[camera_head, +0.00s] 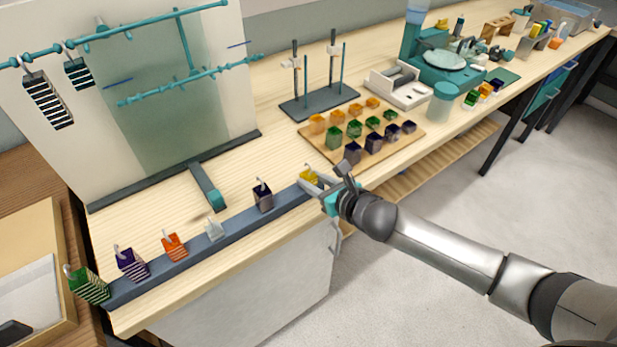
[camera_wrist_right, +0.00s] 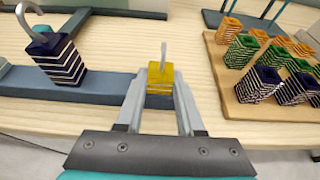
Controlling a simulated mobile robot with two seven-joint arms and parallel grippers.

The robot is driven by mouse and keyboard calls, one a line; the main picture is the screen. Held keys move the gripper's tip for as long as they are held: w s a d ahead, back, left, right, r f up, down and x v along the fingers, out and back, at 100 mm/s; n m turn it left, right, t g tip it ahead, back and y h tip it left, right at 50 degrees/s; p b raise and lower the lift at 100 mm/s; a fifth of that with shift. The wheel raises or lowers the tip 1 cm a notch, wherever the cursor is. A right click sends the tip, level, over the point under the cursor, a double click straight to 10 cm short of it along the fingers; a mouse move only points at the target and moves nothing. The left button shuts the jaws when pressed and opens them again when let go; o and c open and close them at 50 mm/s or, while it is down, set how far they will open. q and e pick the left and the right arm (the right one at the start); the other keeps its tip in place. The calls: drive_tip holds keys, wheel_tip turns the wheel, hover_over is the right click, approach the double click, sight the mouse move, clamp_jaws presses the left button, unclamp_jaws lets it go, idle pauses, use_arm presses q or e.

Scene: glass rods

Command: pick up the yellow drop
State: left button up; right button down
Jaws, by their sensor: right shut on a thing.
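The yellow drop (camera_head: 308,176) is a small striped block with a pale hook on top. It stands upright at the right end of the blue-grey rail (camera_head: 232,235). My right gripper (camera_head: 318,184) is shut on it, and the right wrist view shows the yellow drop (camera_wrist_right: 160,78) between the two fingers of the gripper (camera_wrist_right: 160,92). Its lower part is partly hidden in the head view by the gripper. My left gripper is not in view.
On the rail stand a dark drop (camera_head: 263,196), a clear one (camera_head: 214,229), an orange one (camera_head: 174,246), a purple one (camera_head: 131,264) and a green one (camera_head: 88,285). A wooden board (camera_head: 408,147) with several coloured blocks lies behind my right gripper. A glass panel with teal rods stands at left.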

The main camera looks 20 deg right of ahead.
wheel_tip(320, 180, up, 20)
drive_tip(key=p, duration=0.6)
idle(0.8)
